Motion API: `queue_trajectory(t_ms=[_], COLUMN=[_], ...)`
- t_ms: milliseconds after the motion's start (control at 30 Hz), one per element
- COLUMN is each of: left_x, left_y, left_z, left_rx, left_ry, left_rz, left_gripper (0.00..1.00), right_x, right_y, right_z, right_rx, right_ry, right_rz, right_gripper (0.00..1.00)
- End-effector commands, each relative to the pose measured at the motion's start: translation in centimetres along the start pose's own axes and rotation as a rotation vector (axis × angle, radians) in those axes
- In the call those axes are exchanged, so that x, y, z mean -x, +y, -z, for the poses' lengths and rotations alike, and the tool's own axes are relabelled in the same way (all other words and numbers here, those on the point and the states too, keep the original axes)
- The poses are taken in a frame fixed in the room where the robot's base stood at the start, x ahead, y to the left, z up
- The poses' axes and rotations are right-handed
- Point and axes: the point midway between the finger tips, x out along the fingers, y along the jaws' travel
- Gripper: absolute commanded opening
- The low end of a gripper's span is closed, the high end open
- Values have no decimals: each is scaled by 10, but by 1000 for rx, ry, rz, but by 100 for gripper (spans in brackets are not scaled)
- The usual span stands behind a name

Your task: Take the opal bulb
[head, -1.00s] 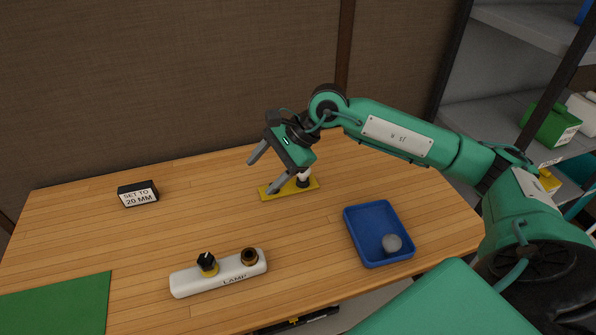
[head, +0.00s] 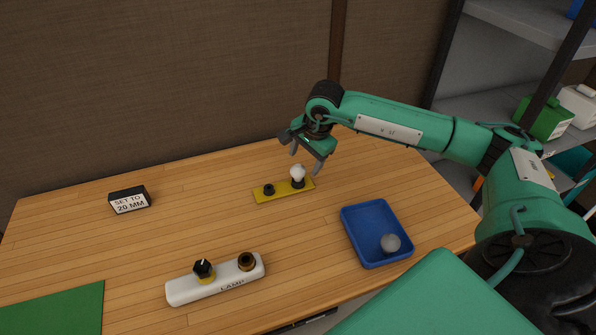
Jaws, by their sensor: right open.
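The opal bulb (head: 298,172), white and round-topped, stands upright in a black socket at the right end of a yellow plate (head: 276,194) on the table. My right gripper (head: 308,160) is open and points down just above and behind the bulb, with one finger to the bulb's right. I cannot tell whether it touches the bulb; nothing is seen between its fingers. A white lamp base (head: 215,284) marked LAMP lies near the front, with a black knob (head: 204,268) and an empty brass-rimmed socket (head: 246,261). My left gripper is not in view.
A blue tray (head: 352,229) holding a grey round bulb or ball (head: 390,243) is at right. A black block with a sign reading SET TO 20 MM (head: 130,200) stands at left. A green mat (head: 60,310) covers the front left corner. The table's middle is clear.

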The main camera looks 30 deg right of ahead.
Motion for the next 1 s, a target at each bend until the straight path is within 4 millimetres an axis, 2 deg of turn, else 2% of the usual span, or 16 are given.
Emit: queue_trajectory(t_ms=[133, 233, 400, 667, 767, 900, 1000], left_x=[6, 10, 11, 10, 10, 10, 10], left_y=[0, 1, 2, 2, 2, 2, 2], left_z=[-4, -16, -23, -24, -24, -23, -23], left_rx=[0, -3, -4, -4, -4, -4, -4], left_ry=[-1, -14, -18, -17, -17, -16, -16], left_rz=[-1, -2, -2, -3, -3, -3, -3], left_gripper=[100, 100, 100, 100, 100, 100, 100], right_x=[-12, -27, -49, -53, -53, -53, -53], right_y=[-2, -4, -4, -4, -4, -4, -4], right_z=[-2, -4, -4, -4, -4, -4, -4], right_rx=[0, 0, 0, 0, 0, 0, 0], right_ry=[-1, -1, -1, 0, 0, 0, 0], right_rz=[-2, -4, -1, 0, 0, 0, 0], right_gripper=[64, 64, 64, 64, 48, 20, 18])
